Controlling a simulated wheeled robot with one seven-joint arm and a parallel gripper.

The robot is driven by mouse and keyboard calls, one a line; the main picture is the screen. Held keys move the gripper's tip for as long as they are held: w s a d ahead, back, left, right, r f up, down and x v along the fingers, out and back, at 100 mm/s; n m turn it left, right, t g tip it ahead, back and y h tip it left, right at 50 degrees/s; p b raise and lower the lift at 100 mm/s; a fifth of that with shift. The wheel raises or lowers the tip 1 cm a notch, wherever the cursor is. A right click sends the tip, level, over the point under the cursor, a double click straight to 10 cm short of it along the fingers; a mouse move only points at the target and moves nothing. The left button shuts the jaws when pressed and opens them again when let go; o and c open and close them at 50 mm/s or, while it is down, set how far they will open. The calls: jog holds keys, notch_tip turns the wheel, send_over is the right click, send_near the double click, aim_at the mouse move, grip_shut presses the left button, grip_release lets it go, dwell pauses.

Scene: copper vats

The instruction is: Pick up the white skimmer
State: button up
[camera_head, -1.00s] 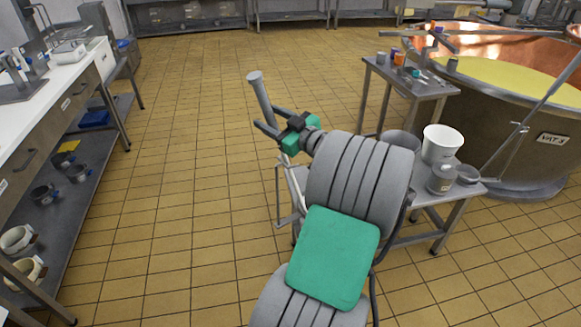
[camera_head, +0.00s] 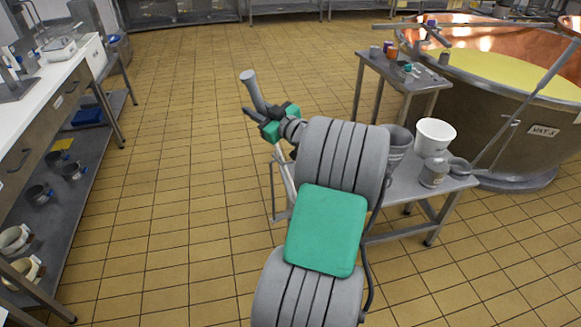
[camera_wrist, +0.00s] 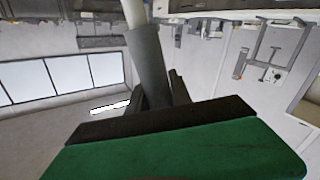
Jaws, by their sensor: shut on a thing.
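My gripper (camera_head: 259,112) is shut on the grey handle of the white skimmer (camera_head: 250,84). The handle's flared end points up and to the left, above the floor in the head view. A thin white length shows below the gripper, beside the small table; the skimmer's lower end is hidden behind my arm. In the wrist view the dark grey handle (camera_wrist: 148,58) stands between the fingers of my gripper (camera_wrist: 158,92), with a white part at the top edge of the picture.
A small metal table (camera_head: 408,190) right of my arm bears a white bucket (camera_head: 434,138) and grey vessels (camera_head: 433,173). A side table (camera_head: 400,74) and copper vat (camera_head: 500,115) stand behind it. A long counter (camera_head: 75,75) runs along the left. The tiled floor between is clear.

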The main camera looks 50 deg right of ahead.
grip_shut()
